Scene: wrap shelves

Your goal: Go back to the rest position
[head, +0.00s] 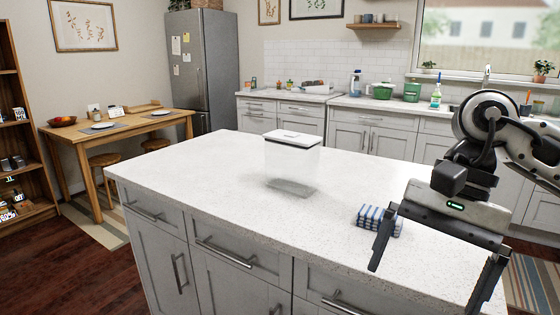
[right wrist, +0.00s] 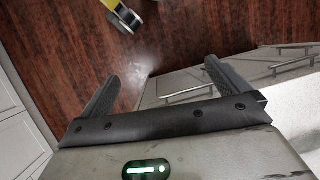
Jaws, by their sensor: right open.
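My right gripper (head: 428,285) is at the right of the head view, over the near right edge of the island counter (head: 215,165). Its two fingers are spread and point down, with nothing between them. It is also open and empty in the right wrist view (right wrist: 162,74), above the dark wooden floor. My left gripper is not in view.
A clear box with a white lid (head: 292,158) stands mid-island. A blue-and-white striped cloth (head: 371,219) lies just behind my right gripper. Island drawer fronts with handles (right wrist: 190,90) are close to the right finger in the wrist view. Open floor (right wrist: 60,50) lies beyond.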

